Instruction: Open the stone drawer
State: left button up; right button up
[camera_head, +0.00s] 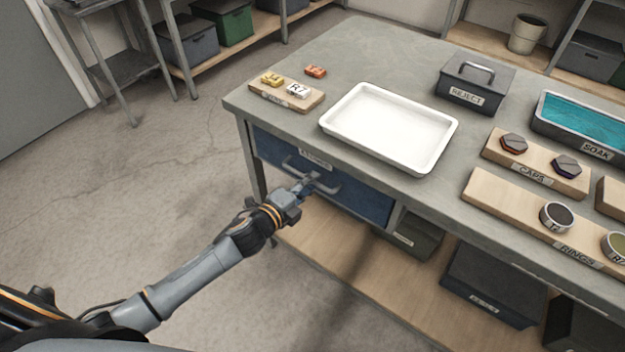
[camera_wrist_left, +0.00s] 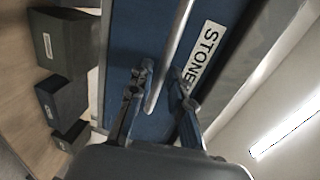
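The stone drawer (camera_head: 362,203) is a blue front under the left end of the grey workbench; it looks shut. Its grey bar handle (camera_head: 294,165) runs across the front. In the left wrist view the blue front (camera_wrist_left: 125,35) carries a white STONE label (camera_wrist_left: 202,54), and the handle bar (camera_wrist_left: 178,35) crosses beside it. My left gripper (camera_head: 312,180) is at the handle. In the left wrist view its fingers (camera_wrist_left: 162,70) lie either side of the bar, with a gap showing, so it looks open around the bar. My right gripper is out of view.
On the workbench (camera_head: 372,48) are a white tray (camera_head: 390,130), a board with small tagged pieces (camera_head: 290,95), a REJECT box (camera_head: 475,80), a SOAK tub (camera_head: 590,125) and boards of caps and rings. Dark bins (camera_head: 490,285) stand on the shelf below. The floor at left is clear.

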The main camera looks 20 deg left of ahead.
pick_arm(q)
jog(key=shift+x, duration=0.85)
jog(key=shift+s, duration=0.1)
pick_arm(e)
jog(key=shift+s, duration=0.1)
pick_arm(q)
grip_shut()
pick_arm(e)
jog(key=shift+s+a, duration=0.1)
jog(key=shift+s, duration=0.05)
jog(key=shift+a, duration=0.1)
